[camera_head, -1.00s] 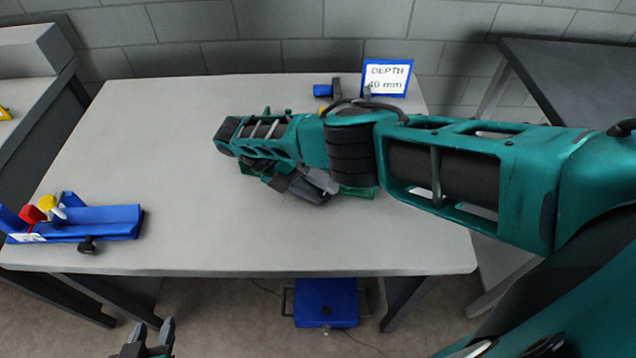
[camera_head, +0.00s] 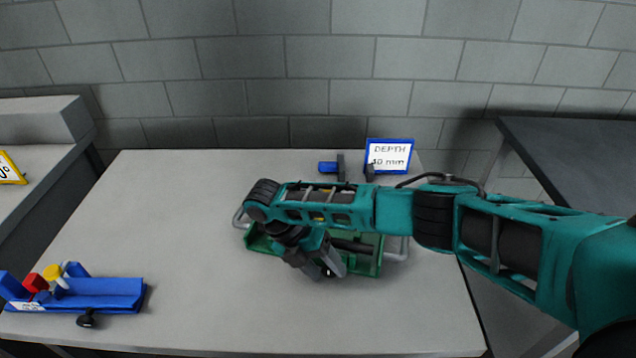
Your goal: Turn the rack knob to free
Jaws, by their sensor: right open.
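A blue rack (camera_head: 105,294) lies at the front left of the table. A round black knob (camera_head: 87,319) sticks out from its front side. Red (camera_head: 35,283) and yellow (camera_head: 52,273) handled pieces stand at its left end, by a white label. I cannot read the knob's setting. My right gripper (camera_head: 329,268) is over the green tray (camera_head: 366,262) in the middle of the table, far to the right of the knob. Its jaws are open, pointing down toward the front. My right arm hides much of the tray. My left gripper is not in view.
The grey table (camera_head: 240,315) is bare between rack and tray. A blue-framed DEPTH sign (camera_head: 390,156) and a small blue tool (camera_head: 328,168) stand at the back. A side bench with a yellow sign (camera_head: 10,168) is left; a dark table (camera_head: 570,150) is right.

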